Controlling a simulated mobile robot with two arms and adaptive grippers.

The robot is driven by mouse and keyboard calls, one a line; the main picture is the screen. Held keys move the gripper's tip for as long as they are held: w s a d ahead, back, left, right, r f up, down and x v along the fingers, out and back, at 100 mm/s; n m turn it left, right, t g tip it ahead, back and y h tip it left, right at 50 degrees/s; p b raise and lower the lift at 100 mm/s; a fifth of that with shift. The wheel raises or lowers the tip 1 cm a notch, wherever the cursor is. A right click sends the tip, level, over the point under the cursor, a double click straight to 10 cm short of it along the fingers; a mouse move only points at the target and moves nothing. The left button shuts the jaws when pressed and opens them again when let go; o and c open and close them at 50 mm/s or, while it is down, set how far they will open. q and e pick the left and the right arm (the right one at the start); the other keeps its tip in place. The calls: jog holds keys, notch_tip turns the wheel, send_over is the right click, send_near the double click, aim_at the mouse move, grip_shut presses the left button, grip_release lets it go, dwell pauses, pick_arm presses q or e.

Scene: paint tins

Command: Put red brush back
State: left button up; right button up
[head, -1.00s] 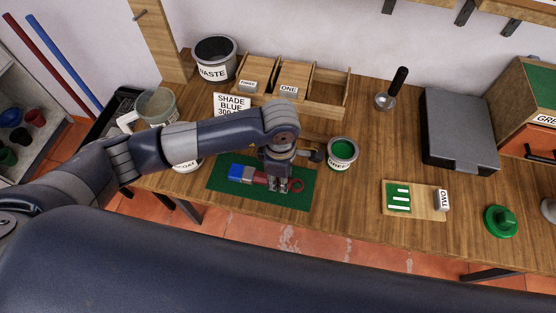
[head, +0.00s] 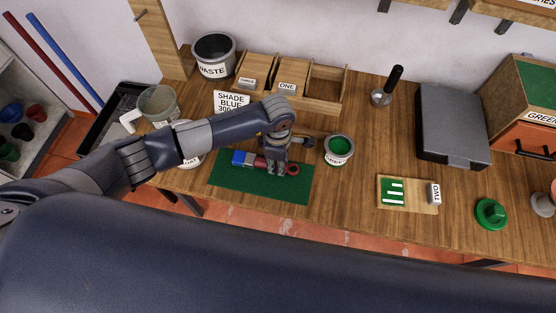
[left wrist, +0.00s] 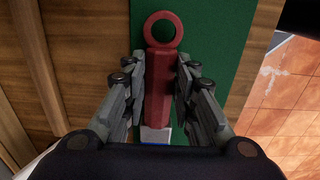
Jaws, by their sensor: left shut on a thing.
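The red brush (head: 261,162) has a red handle with a ring at its end and a blue tip at the left. My left gripper (head: 272,168) is shut on its handle. The brush appears lifted a little over the far part of the green mat (head: 262,189). In the left wrist view the red handle (left wrist: 160,84) lies between the two fingers, with its ring at the top. The blue tip is mostly hidden there. My right gripper is not in view.
An open green paint tin (head: 338,149) stands just right of the brush. Behind are a wooden divided box (head: 312,104), a shade card (head: 231,102) and a waste bucket (head: 214,55). A board (head: 407,207) with a green swatch lies to the right. The mat's front is clear.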

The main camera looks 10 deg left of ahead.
pick_arm(q)
jog(key=o, duration=1.1)
jog(key=shift+c, duration=0.2)
jog(key=shift+r, duration=0.35)
notch_tip(320, 180, up, 11)
jog(key=b, duration=0.4)
jog(key=shift+r, duration=0.2)
